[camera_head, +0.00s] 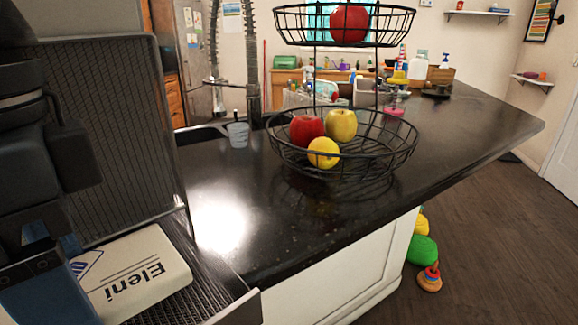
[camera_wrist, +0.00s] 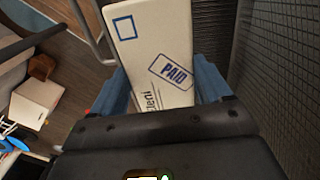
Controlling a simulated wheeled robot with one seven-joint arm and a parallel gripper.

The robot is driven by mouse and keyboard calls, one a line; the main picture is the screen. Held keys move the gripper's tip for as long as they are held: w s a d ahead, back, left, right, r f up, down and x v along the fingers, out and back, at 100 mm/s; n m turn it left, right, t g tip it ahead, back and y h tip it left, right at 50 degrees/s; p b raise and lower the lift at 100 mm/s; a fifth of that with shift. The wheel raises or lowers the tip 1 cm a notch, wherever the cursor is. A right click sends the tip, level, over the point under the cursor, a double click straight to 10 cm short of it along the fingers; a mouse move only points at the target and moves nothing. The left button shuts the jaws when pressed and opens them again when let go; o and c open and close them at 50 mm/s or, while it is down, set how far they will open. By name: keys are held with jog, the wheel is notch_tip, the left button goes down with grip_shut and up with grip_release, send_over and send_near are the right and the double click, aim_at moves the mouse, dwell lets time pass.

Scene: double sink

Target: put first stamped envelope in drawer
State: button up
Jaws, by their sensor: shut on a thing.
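The stamped envelope (camera_head: 140,276) is thick and off-white, with "Eleni" printed on it, at the lower left of the head view. In the wrist view the envelope (camera_wrist: 150,38) shows a blue square outline and a blue "PAID" stamp. My gripper (camera_wrist: 160,92) is shut on the envelope, with a blue finger on each side of it. In the head view the gripper (camera_head: 50,270) is at the envelope's left end. A dark mesh-lined compartment (camera_head: 212,290), which may be the drawer, lies beneath or beside the envelope; I cannot tell whether they touch.
A tall dark mesh panel (camera_head: 110,130) stands close behind my gripper. A black countertop (camera_head: 440,150) with a two-tier wire fruit basket (camera_head: 390,160) is to the right. Toys (camera_head: 425,250) lie on the floor at right. In the wrist view, clutter (camera_wrist: 35,100) shows at left.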

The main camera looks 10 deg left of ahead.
aim_at(108, 248)
jog(key=w+f, duration=0.1)
jog(key=w+b, duration=0.1)
jog(key=w, duration=0.1)
jog(key=w+f, duration=0.1)
jog(key=shift+w+f+b, duration=0.15)
jog(key=shift+f+b, duration=0.15)
jog(key=shift+b, duration=0.1)
notch_tip(108, 248, down, 4)
jog(key=b, duration=0.4)
jog(key=shift+f, duration=0.1)
jog(key=o, duration=1)
notch_tip(108, 248, up, 8)
jog(key=p, duration=0.7)
jog(key=shift+f, duration=0.1)
